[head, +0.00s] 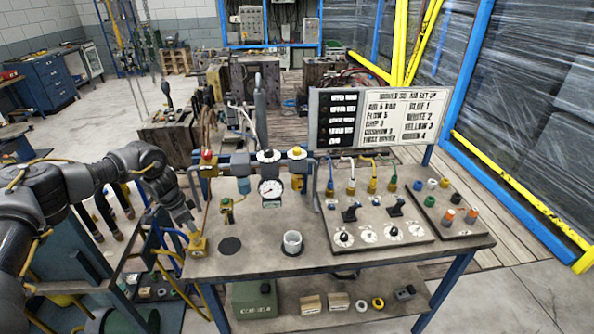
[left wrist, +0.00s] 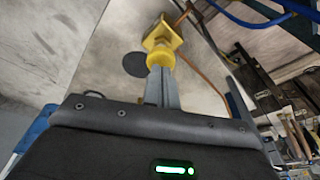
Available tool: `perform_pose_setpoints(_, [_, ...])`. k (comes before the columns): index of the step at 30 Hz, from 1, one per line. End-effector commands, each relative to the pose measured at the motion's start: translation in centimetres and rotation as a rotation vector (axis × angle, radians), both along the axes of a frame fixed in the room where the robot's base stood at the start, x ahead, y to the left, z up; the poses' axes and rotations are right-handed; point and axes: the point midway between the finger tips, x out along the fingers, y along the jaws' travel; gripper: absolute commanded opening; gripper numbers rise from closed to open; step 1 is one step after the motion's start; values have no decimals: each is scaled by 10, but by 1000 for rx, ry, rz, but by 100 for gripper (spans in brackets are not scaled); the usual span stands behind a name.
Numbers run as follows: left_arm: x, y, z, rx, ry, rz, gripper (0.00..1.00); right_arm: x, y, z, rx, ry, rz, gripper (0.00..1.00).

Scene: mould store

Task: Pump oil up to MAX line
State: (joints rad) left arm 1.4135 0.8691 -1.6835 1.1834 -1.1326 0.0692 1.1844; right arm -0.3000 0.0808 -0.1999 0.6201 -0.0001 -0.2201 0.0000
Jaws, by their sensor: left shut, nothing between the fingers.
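My left gripper (head: 190,226) reaches in from the left, shut and empty, with its fingertips at a small yellow block (head: 198,246) at the bench's left front edge. In the left wrist view the shut fingers (left wrist: 160,80) point at the round yellow part of this block (left wrist: 162,40); I cannot tell whether they touch it. A copper-coloured pipe runs up from the block. A round gauge (head: 270,189) hangs from the rail at the bench's back, with a blue bowl (head: 243,186) to its left. No MAX line or oil level is readable. My right gripper is not in view.
A control panel (head: 375,238) with dials and levers fills the right, below a sign board (head: 375,118). A brass valve (head: 227,209) stands behind the disc.

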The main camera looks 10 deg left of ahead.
Motion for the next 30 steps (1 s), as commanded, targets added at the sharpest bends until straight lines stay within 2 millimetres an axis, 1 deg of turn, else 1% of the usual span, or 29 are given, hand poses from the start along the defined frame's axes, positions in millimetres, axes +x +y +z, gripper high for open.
perform_pose_setpoints(23, [-1,0,-21,-1,2,0,0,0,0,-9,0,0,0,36])
perform_pose_setpoints(30, [-1,0,-18,-1,2,-1,0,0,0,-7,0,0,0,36])
